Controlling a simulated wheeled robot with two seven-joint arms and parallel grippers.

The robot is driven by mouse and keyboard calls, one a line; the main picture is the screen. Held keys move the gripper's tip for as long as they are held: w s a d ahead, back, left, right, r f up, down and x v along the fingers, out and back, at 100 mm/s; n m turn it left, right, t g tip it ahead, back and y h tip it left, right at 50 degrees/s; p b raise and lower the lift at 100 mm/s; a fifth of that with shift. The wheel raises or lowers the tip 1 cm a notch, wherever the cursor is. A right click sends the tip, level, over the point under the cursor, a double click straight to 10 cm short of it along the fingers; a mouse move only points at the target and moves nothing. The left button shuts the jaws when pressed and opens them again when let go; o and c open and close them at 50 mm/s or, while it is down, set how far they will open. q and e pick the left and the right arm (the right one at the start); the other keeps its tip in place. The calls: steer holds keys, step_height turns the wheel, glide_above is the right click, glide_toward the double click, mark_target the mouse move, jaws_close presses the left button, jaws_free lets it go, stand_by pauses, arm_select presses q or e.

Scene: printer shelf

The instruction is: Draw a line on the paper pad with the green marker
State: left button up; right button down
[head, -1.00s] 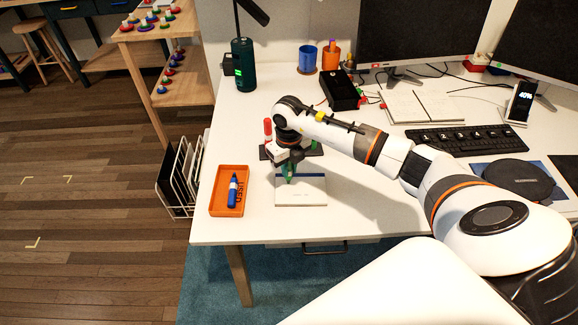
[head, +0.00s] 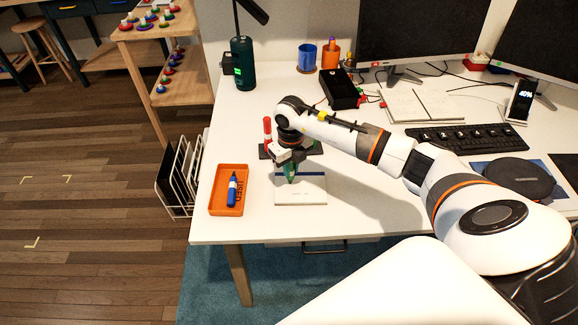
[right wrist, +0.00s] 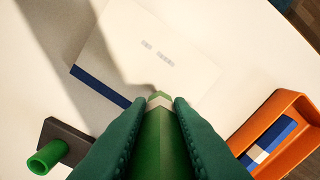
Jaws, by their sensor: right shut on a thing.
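The pad (head: 301,189) is white with a blue strip along one edge. In the right wrist view the pad (right wrist: 165,60) shows small grey print and no green line that I can see. The tip is over the pad near the blue strip; I cannot tell whether it touches. A green cap (right wrist: 48,158) stands in a dark holder beside the pad. My left gripper is out of view.
An orange tray (head: 214,204) holding a blue marker (head: 232,190) lies left of the pad. A red marker (head: 267,128) stands upright behind. A keyboard (head: 466,137) and an open notebook (head: 418,105) are to the right. The desk's front edge is close to the pad.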

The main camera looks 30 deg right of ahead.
steer(key=shift+s+d+f, duration=0.1)
steer(key=shift+s+d, duration=0.35)
steer(key=shift+d, duration=0.2)
steer(key=shift+s+d, duration=0.4)
steer(key=shift+d, duration=0.2)
stand_by(0.5)
steer(key=shift+s+d, duration=0.5)
steer(key=shift+d, duration=0.25)
steer(key=shift+s+d, duration=0.45)
steer(key=shift+d, duration=0.25)
stand_by(0.6)
step_height(320, 180, up, 7)
steer(key=p, duration=0.4)
steer(key=shift+p, duration=0.35)
